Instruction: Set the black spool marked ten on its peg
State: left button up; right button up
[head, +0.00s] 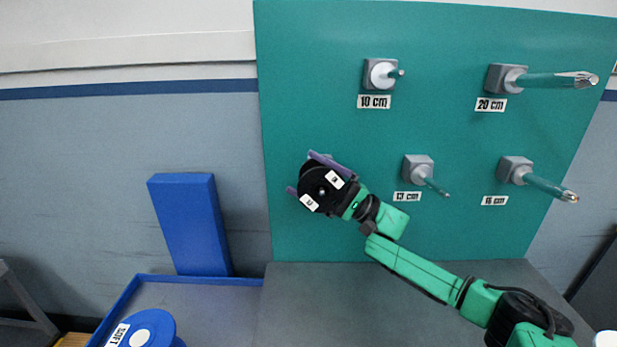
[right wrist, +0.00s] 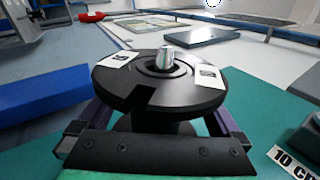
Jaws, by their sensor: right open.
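The black spool (head: 316,181) is at the lower left of the green board (head: 440,25), with white labels too small to read. In the right wrist view the spool (right wrist: 160,85) shows a metallic peg tip (right wrist: 167,59) through its centre hole. My right gripper (head: 322,178) has its purple fingers apart on either side of the spool; the right wrist view shows the gripper (right wrist: 150,122) the same way. Whether the fingers touch it is unclear. The 10 cm peg (head: 383,74) at the upper board is bare. My left gripper is out of view.
A blue spool (head: 150,328) lies in a blue-edged tray (head: 190,280) at lower left. A blue block (head: 190,225) stands behind it. The grey tabletop (head: 330,310) is clear.

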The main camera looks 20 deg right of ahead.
jog(key=b+v, duration=0.1)
jog(key=v, duration=0.7)
jog(key=shift+s+d+b, duration=0.2)
jog(key=shift+d+b, duration=0.1)
jog(key=shift+b, duration=0.05)
jog(key=shift+f, duration=0.15)
dwell(0.4)
